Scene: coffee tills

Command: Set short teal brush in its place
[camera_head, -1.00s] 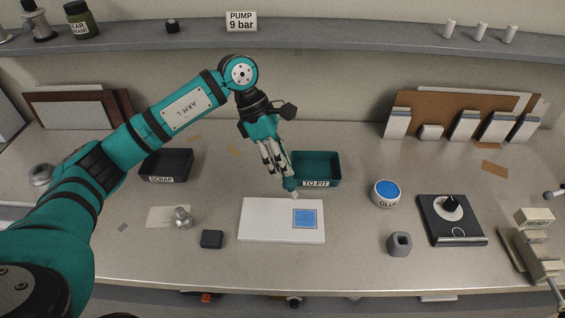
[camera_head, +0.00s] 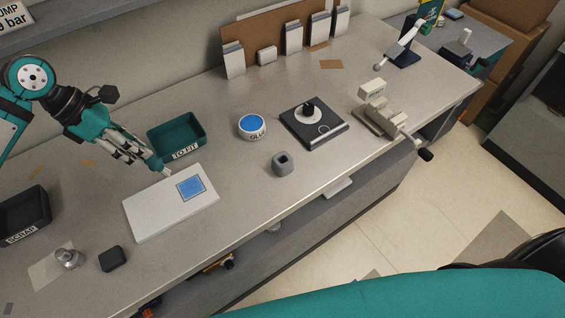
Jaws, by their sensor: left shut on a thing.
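My left gripper (camera_head: 140,156) is shut on the short teal brush. The brush (camera_head: 155,163) points down and to the right from the fingertips, its pale tip just above the far edge of the white board (camera_head: 150,218) with a blue square on it. The fingers hide the brush's upper part. A grey block holder with a square hole (camera_head: 283,164) stands empty on the bench to the right. The round glue pot (camera_head: 252,133) has a blue top. My right gripper is not in view.
The teal TO FIT tray (camera_head: 188,151) is just behind the brush. The SCRAP tray (camera_head: 40,231), a small dark block (camera_head: 112,259) and a metal weight (camera_head: 67,259) are at the left. A black device with a knob (camera_head: 332,139) and a vise (camera_head: 372,119) are at the right.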

